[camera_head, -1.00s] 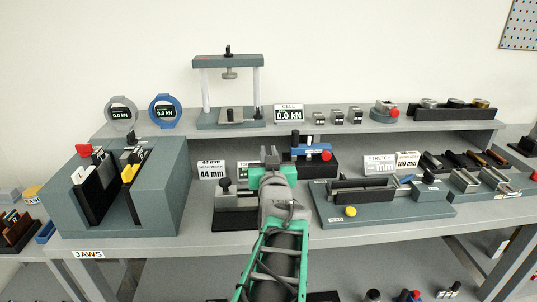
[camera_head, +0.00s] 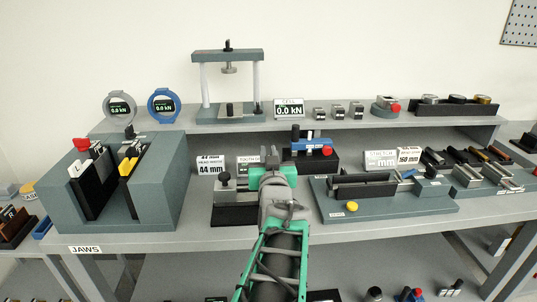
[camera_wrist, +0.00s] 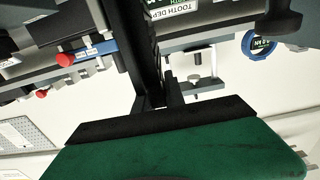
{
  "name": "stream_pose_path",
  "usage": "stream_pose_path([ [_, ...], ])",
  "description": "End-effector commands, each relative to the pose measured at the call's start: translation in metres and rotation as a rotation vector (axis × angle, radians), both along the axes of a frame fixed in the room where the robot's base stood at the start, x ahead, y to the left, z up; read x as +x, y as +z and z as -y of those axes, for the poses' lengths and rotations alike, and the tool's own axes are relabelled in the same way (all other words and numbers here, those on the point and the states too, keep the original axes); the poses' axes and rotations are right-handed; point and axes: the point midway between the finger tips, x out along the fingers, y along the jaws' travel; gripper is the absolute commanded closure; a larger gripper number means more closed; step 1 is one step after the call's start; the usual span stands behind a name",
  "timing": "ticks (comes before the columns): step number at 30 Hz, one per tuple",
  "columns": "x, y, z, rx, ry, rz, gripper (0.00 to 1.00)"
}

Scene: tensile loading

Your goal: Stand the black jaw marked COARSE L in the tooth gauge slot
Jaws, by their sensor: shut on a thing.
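My gripper (camera_head: 270,158) is near the middle of the head view, by the tooth gauge (camera_head: 232,194), a grey block with a black knob on a black base. In the wrist view my gripper (camera_wrist: 160,98) is shut on a long black piece (camera_wrist: 146,45). It looks like a black jaw, but no COARSE L marking is readable. The TOOTH DEPTH label (camera_wrist: 172,8) shows at the top of the wrist view, close beside the held piece. My arm hides part of the gauge, and I cannot make out its slot or whether the piece touches it.
A grey jaw holder (camera_head: 160,195) with white, yellow and red-topped pieces stands at left. A blue-and-red device (camera_head: 312,148) sits behind right of my gripper. A grey fixture with a yellow knob (camera_head: 351,206) lies right. The raised shelf (camera_head: 355,122) runs behind.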

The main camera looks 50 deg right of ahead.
Motion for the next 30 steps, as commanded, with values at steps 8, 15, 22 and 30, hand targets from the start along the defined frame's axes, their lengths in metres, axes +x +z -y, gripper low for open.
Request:
stream_pose_path([
  [8, 0.000, -0.002, 0.000, -0.007, 0.000, 0.005, 1.00],
  [15, 0.000, -0.007, 0.000, -0.007, 0.000, 0.005, 1.00],
  [22, 0.000, -0.012, 0.000, -0.007, 0.000, 0.005, 1.00],
  [30, 0.000, -0.017, 0.000, -0.007, 0.000, 0.005, 1.00],
])
